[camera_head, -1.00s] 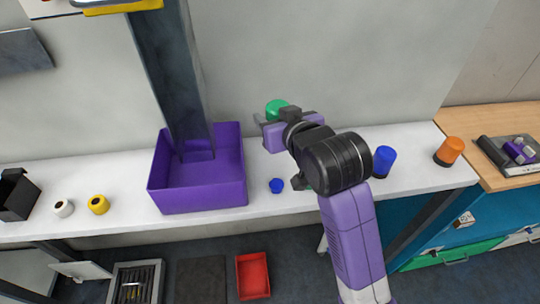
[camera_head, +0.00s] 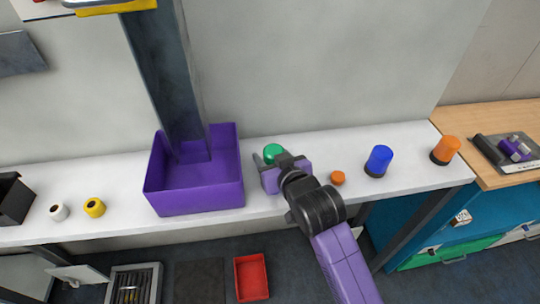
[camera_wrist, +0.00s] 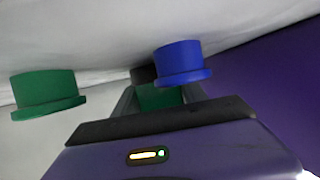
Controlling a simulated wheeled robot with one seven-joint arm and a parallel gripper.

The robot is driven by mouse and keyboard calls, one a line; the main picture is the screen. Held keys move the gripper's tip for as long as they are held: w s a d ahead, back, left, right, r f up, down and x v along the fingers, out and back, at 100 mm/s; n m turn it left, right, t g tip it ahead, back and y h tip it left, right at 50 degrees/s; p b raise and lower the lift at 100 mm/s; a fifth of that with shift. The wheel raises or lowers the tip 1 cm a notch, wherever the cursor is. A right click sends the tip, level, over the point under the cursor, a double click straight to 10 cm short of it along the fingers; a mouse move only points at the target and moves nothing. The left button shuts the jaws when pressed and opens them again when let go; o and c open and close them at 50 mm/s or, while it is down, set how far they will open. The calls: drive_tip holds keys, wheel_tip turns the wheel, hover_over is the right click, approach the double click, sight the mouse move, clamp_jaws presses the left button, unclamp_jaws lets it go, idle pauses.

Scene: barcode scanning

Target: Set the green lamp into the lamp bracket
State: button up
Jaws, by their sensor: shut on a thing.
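My gripper (camera_head: 268,164) is shut on the green lamp (camera_head: 273,152), beside the purple bin, over the white bench. The lamp's green top shows in the head view; its lower part is hidden behind the gripper. In the wrist view the green lamp (camera_wrist: 158,97) shows between the fingers, with a dark part behind it, partly covered by a small blue flanged cap (camera_wrist: 180,62). I cannot tell whether the lamp touches the bench. I cannot make out a lamp bracket for certain in either view.
A small green flanged piece (camera_wrist: 45,92) is left in the wrist view. The purple bin (camera_head: 198,200) is left of my gripper. A small orange cap (camera_head: 338,177), a blue lamp (camera_head: 379,160) and an orange lamp (camera_head: 446,149) stand right. Clear bench lies between them.

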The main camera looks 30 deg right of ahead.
drive_tip(key=shift+f, duration=0.2)
drive_tip(key=o, duration=1.4)
drive_tip(key=shift+r, duration=0.1)
drive_tip(key=shift+r, duration=0.25)
drive_tip(key=shift+s, duration=0.4)
drive_tip(key=v, duration=1.1)
drive_tip(key=shift+a+r+b, duration=0.1)
drive_tip(key=shift+b, duration=0.3)
